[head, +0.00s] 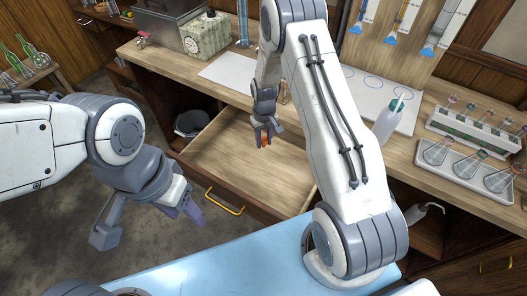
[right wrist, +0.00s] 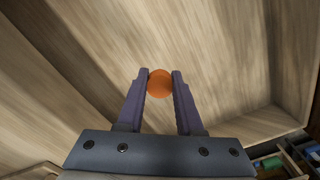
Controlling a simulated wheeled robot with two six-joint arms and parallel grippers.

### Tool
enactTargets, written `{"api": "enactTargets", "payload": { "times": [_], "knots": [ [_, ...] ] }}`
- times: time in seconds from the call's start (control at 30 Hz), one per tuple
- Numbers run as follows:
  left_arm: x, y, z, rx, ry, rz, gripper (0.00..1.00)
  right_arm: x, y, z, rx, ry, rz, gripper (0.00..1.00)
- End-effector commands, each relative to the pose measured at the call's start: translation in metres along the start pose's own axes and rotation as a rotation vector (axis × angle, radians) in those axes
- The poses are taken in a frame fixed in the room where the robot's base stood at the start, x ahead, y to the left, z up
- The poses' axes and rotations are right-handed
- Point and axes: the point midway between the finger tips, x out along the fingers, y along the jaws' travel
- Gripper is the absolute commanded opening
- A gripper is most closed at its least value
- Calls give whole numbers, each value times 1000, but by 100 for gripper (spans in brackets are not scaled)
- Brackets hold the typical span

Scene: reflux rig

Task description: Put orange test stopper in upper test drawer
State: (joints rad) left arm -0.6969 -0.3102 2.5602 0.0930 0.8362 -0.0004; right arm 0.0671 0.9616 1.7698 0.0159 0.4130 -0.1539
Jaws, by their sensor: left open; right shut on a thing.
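The orange test stopper (right wrist: 160,83) is between the fingertips of my right gripper (right wrist: 159,88), which is shut on it. In the head view the stopper (head: 264,142) shows as a small orange patch at the right gripper (head: 265,133). The gripper is over the open upper drawer (head: 215,155), whose bare wooden floor lies below; the gap to the floor is hard to tell. My left gripper (head: 150,222) is open and empty, outside the drawer at the lower left. My right arm hides part of the drawer's right side.
The drawer front has a yellow handle (head: 225,201). A bottle (head: 388,122), a test tube rack (head: 474,129) and a tray of flasks (head: 465,168) stand on the bench at right. A tissue box (head: 207,36) stands at the back left. A black bin (head: 190,123) is left of the drawer.

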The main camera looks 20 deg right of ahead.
Motion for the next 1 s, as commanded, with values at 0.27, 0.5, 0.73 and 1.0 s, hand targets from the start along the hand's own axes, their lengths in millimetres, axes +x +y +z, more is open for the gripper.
{"api": "enactTargets", "payload": {
  "times": [0.27, 0.5, 0.73, 1.0],
  "knots": [
    [-6, 0, 0, 0, 0, 0, 55, 32, -1, 0, -2, -1, 0, 0],
    [-10, 1, -1, 0, 0, 0, 55, 58, -1, 0, -2, 1, 0, 0],
    [-9, 1, -1, 0, 0, 0, 55, 58, -1, -1, -2, 2, 0, 0],
    [-7, 0, 0, 0, 0, 0, 55, 61, -1, -1, -2, 2, 0, 65]
  ]
}}
